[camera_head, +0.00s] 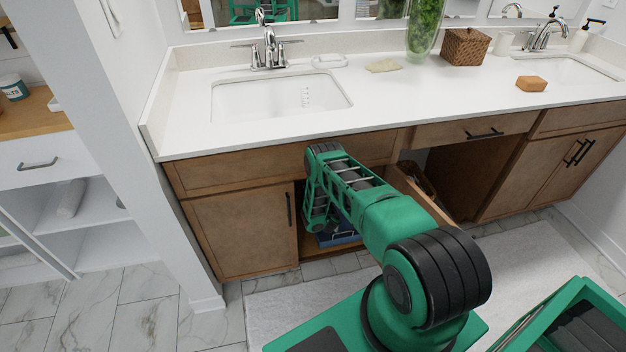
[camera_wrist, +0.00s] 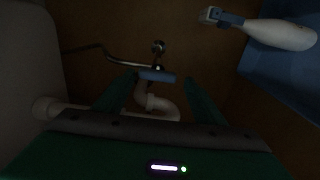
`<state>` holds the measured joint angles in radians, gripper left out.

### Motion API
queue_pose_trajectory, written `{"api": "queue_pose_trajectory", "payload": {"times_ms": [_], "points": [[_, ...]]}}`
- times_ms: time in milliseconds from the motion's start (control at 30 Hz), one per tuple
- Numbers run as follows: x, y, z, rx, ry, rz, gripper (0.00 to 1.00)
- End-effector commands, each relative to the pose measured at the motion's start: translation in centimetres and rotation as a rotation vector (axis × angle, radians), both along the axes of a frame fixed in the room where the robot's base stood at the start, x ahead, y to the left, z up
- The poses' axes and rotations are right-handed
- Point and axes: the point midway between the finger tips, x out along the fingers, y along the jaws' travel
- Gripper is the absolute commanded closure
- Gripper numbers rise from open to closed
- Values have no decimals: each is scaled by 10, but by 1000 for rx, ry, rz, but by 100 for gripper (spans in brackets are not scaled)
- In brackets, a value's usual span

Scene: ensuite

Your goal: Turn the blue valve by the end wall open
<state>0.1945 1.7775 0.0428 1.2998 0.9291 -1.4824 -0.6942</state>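In the wrist view a small blue valve handle (camera_wrist: 157,75) lies crosswise on a metal fitting at the cabinet's back. My gripper (camera_wrist: 161,80) points at it, its two green fingers apart on either side of the handle as seen. In the head view my arm reaches into the open cabinet below the left sink, and the counter and arm hide the valve and fingers.
A white drain pipe (camera_wrist: 155,104) curves behind and below the handle. A dark hose (camera_wrist: 88,47) runs left. An open cabinet door (camera_head: 425,190) stands right of my arm.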

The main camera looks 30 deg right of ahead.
Motion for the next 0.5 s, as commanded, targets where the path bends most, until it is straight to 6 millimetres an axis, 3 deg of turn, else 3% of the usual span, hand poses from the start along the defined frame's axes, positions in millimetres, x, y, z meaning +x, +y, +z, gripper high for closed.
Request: {"api": "queue_pose_trajectory", "payload": {"times_ms": [333,500], "points": [[-1,-4,2,-3,-2,-4,33],[-16,-1,1,0,-1,-8,33]]}}
